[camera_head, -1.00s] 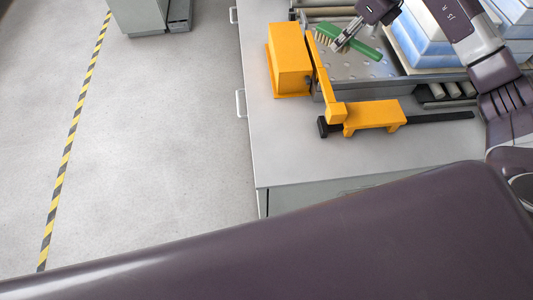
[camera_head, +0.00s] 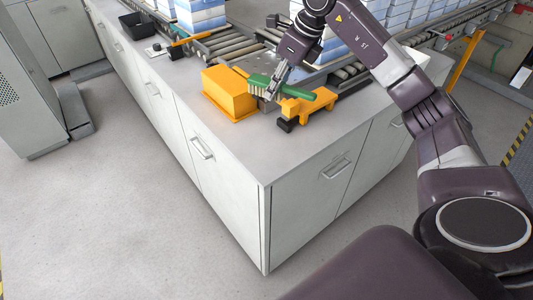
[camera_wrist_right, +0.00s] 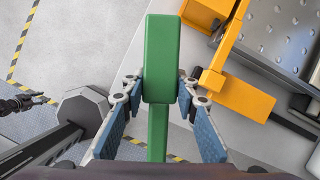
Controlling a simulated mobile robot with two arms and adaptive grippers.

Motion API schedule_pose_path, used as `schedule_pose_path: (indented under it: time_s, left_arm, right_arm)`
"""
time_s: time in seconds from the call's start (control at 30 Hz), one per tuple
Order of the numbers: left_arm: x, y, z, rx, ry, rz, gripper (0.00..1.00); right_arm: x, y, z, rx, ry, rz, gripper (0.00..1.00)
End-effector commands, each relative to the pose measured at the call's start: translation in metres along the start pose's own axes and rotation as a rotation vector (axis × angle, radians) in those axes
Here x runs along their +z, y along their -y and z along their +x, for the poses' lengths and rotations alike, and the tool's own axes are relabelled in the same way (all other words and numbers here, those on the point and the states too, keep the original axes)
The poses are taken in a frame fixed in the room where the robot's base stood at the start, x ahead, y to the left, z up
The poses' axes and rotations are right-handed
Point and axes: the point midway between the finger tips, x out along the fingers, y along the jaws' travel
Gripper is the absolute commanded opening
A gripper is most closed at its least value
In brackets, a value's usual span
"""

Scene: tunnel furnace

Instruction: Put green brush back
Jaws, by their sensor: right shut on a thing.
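My right gripper (camera_head: 272,91) is shut on the green brush (camera_head: 300,92). In the head view the brush lies across the jaws, with tan bristles down at the left and the green handle to the right. It appears above the counter, between the yellow block (camera_head: 230,91) and the yellow bracket (camera_head: 308,107). In the right wrist view the green brush (camera_wrist_right: 163,55) shows its broad back between the blue-padded fingers of the gripper (camera_wrist_right: 160,90), and a narrower green part runs down. The bristles are hidden there. My left gripper does not show in the head view.
The grey counter (camera_head: 245,155) has a clear front corner. A roller conveyor (camera_head: 225,43) runs behind, with stacked blue-white boxes (camera_head: 201,14). A black bin (camera_head: 137,25) stands at the far left. Grey cabinets (camera_head: 35,90) stand across open floor.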

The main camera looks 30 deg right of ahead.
Motion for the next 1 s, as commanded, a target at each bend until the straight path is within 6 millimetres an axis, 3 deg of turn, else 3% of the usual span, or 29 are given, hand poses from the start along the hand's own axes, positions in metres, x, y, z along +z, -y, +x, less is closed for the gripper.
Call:
schedule_pose_path:
  time_s: [0.3, 0.5, 1.0]
  left_arm:
    - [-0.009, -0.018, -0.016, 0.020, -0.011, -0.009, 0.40]
    - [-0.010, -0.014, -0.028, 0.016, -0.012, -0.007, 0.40]
    - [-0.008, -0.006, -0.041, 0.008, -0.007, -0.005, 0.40]
  right_arm:
    - [-0.031, -0.002, 0.069, 0.005, -0.009, 0.002, 0.01]
    - [-0.048, -0.002, 0.114, 0.005, -0.005, 0.002, 0.01]
    - [-0.070, -0.002, 0.167, 0.005, -0.004, 0.003, 0.01]
